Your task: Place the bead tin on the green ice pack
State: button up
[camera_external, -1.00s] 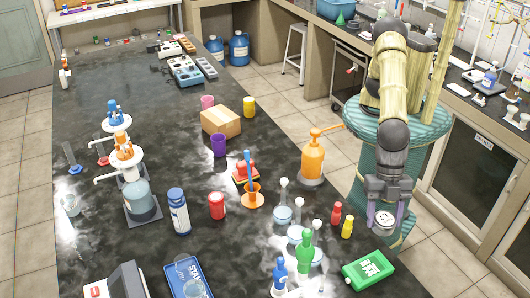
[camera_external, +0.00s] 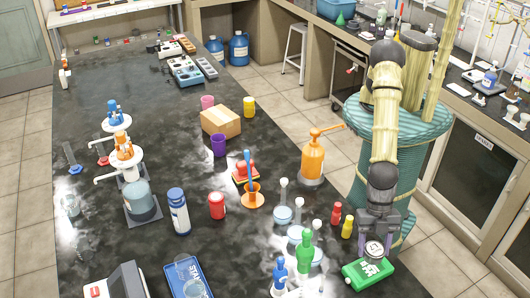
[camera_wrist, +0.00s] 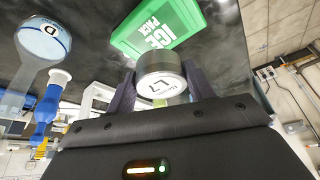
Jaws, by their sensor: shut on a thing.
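The green ice pack (camera_external: 366,275) lies flat on the dark bench near its front right edge. It also shows in the wrist view (camera_wrist: 172,22), just beyond my gripper. My gripper (camera_external: 375,250) is shut on the bead tin (camera_external: 374,249), a small round tin with a white, lettered lid. In the wrist view the tin (camera_wrist: 159,72) sits between the two purple-grey fingers of my gripper (camera_wrist: 160,85). In the external view the tin is over the far right part of the ice pack. I cannot tell whether they touch.
A yellow bottle (camera_external: 347,227) and a red bottle (camera_external: 336,213) stand just behind the ice pack. Flasks, a green bottle (camera_external: 305,252) and a blue bottle (camera_external: 280,272) stand to its left. The orange pump bottle (camera_external: 313,158) is farther back.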

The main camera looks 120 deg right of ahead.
aim_at(368, 266)
jog(key=shift+f, duration=0.9)
jog(key=shift+f+p, duration=0.6)
jog(key=shift+f, duration=1.25)
jog(key=shift+f, duration=0.1)
jog(key=shift+f, duration=0.15)
jog(key=o, duration=1)
